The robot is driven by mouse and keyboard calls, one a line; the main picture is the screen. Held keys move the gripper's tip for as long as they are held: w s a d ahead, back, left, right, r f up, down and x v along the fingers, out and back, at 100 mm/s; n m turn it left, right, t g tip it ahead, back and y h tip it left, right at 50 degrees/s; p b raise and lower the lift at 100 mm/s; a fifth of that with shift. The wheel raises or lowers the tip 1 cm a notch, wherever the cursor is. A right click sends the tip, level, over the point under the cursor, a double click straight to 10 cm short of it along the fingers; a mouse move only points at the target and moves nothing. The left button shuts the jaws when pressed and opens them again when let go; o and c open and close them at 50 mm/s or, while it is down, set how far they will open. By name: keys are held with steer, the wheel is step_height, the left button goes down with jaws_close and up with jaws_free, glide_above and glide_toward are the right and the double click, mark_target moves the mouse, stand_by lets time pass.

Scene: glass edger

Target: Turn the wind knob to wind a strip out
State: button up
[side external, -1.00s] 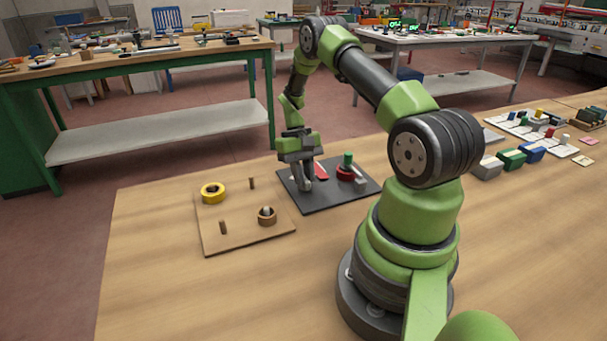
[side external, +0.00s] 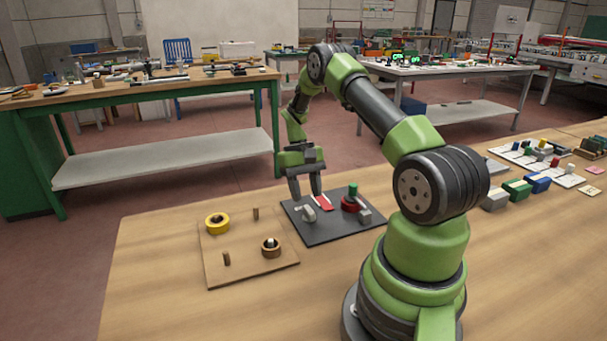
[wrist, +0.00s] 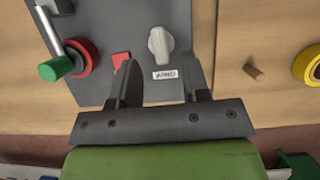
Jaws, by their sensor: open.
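The wind knob (wrist: 160,45) is a pale grey knob on the dark panel (wrist: 105,20), just above a white "WIND" label (wrist: 164,74) in the wrist view. In the side view the knob (side external: 307,213) stands at the left of the panel (side external: 330,230). My gripper (side external: 305,196) is open and empty above the panel's far edge. In the wrist view its fingers (wrist: 160,75) point toward the knob, and the knob lies beyond the tips. A red strip (side external: 323,203) lies beside the knob; its end shows in the wrist view (wrist: 121,58).
A red reel with a green-handled crank (side external: 352,197) stands on the panel's right. A wooden board (side external: 245,262) at left holds a yellow tape roll (side external: 217,223), a brown roll (side external: 271,247) and pegs. Coloured blocks (side external: 517,191) sit far right.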

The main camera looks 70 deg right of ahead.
steer(key=v, duration=0.6)
steer(key=w+a+r+n+t+h, duration=0.15)
steer(key=a+r+t, duration=0.25)
steer(key=a+r, duration=1.05)
steer(key=s+a+r+n+t, duration=0.1)
steer(key=s+a+r+t, duration=0.2)
steer(key=s+a, duration=0.3)
steer(key=s+a+r+n+t, duration=0.2)
steer(key=s+a+t, duration=0.1)
steer(key=s+a, duration=0.3)
steer(key=shift+s+a+r+t, duration=0.2)
steer(key=shift+s+r+t, duration=0.15)
steer(key=shift+s, duration=0.45)
